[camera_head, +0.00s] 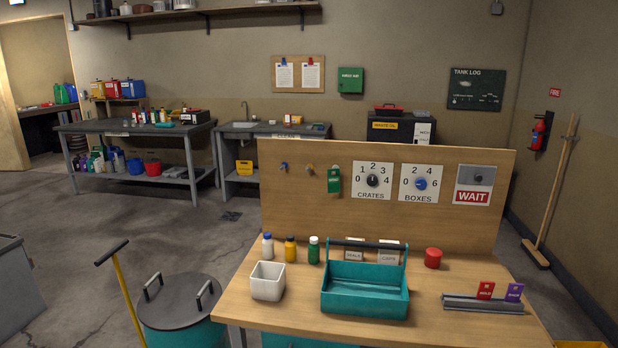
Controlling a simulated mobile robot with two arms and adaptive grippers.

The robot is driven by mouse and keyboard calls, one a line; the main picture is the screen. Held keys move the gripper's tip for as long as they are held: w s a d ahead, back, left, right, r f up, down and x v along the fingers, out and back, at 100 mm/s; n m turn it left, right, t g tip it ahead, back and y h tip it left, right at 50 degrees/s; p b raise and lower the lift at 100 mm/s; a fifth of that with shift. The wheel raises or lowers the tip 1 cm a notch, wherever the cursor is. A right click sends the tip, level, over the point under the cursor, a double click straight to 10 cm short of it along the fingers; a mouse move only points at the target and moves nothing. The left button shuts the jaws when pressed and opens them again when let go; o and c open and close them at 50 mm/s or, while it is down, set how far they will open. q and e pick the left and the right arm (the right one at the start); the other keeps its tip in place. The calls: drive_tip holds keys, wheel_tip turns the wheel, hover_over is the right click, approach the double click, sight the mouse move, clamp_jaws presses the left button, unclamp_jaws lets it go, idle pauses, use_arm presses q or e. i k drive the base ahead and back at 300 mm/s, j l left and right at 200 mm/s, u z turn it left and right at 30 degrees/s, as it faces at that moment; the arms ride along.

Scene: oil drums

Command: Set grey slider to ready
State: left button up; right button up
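A grey slider plate (478,176) with a dark round knob sits at the upper right of the upright wooden board (300,210). Below the knob, a red label reads WAIT. No "ready" marking can be seen. The slider is to the right of the white BOXES dial (421,184), which has a blue knob, and the CRATES dial (373,181), which has a black knob. Neither of my grippers shows in this view.
The bench (440,325) in front of the board carries a teal tote (364,300), a white bin (267,288), several small bottles, a red round container (433,258) and a grey card rail (484,304). A lidded drum (180,300) stands at the left. Floor beyond is open.

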sight(469, 175)
drive_tip(key=i+l, duration=0.1)
drive_tip(key=l, duration=0.3)
drive_tip(key=i+l, duration=0.1)
drive_tip(key=l, duration=0.3)
drive_tip(key=i+l, duration=0.15)
drive_tip(key=l, duration=0.3)
drive_tip(key=i+l+u, duration=0.1)
drive_tip(key=l, duration=0.3)
drive_tip(key=i+l, duration=0.1)
drive_tip(key=l, duration=0.3)
